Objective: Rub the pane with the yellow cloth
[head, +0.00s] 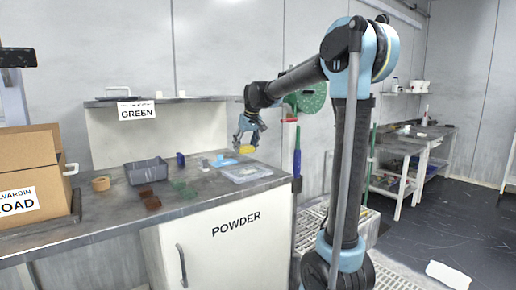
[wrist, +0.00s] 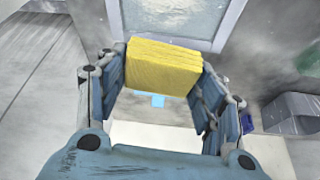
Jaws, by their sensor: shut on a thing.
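My gripper (head: 247,139) is shut on the yellow cloth (wrist: 163,67), a folded, block-like pad between the fingers. The cloth also shows in the head view (head: 247,149), hanging above the counter. The pane (head: 246,172) lies flat in a pale frame near the counter's right end, below my gripper. In the wrist view the pane (wrist: 168,17) shows at the top, partly hidden behind the cloth. In the head view the cloth looks apart from the pane.
The counter (head: 100,212) also carries a grey bin (head: 147,171), brown blocks (head: 148,197), green pieces (head: 184,188), a tape roll (head: 101,183) and a blue item (head: 225,160). Cardboard boxes (head: 30,160) stand at the left.

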